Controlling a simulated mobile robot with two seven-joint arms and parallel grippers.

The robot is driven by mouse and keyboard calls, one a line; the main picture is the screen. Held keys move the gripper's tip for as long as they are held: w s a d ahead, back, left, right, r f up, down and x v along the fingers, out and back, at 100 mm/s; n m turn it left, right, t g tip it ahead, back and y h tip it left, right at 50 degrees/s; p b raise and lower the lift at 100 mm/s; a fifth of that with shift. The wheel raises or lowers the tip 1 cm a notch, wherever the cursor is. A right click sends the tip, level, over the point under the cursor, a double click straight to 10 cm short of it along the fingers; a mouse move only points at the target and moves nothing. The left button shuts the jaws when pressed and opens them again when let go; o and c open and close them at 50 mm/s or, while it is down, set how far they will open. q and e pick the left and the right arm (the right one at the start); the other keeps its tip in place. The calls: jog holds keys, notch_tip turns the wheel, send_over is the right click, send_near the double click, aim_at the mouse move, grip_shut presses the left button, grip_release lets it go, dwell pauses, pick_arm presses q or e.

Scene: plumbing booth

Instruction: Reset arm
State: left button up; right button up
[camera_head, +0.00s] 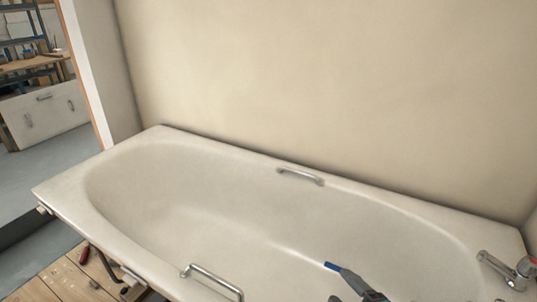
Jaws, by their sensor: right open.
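My right gripper (335,282) comes in at the bottom edge, right of centre, in front of the white bathtub (215,205). One finger with a blue tip points up and left, and the other finger is partly cut off by the bottom edge. The jaws are open, with nothing seen between them. Most of the right arm is out of the picture. My left gripper is not in view.
The tub has a grab handle on its far rim (300,175) and another on its near rim (212,281). A chrome tap (508,269) stands at the right end. A red-handled item (84,256) lies on wooden boards (62,283). Shelving (28,42) stands beyond the wall.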

jog(key=s+m+g+h, duration=0.1)
jog(key=s+m, duration=0.2)
jog(key=m, duration=0.2)
jog(key=s+f+m+g+h, duration=0.1)
jog(key=s+m, duration=0.2)
jog(key=m, duration=0.1)
jog(key=s+m+g+h, duration=0.1)
jog(key=s+m, duration=0.2)
jog(key=m, duration=0.2)
jog(key=shift+s+a+f+m+h, duration=0.2)
jog(key=shift+a+f+m+h, duration=0.1)
jog(key=shift+a+h, duration=0.1)
jog(key=shift+s+a+r+m+g+p, duration=0.15)
jog(key=shift+s+a+r+m+p, duration=0.1)
jog(key=shift+s+p, duration=0.1)
jog(key=shift+s+a+r+m+g+p, duration=0.15)
jog(key=shift+s+r+m+p, duration=0.1)
jog(key=shift+s, duration=0.1)
pick_arm(q)
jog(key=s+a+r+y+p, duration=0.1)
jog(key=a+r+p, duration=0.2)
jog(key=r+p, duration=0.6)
jog(key=p, duration=0.3)
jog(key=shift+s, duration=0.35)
pick_arm(e)
notch_tip(320, 180, up, 8)
jog(key=s+d, duration=0.1)
jog(key=d, duration=0.2)
jog(key=shift+h, duration=0.4)
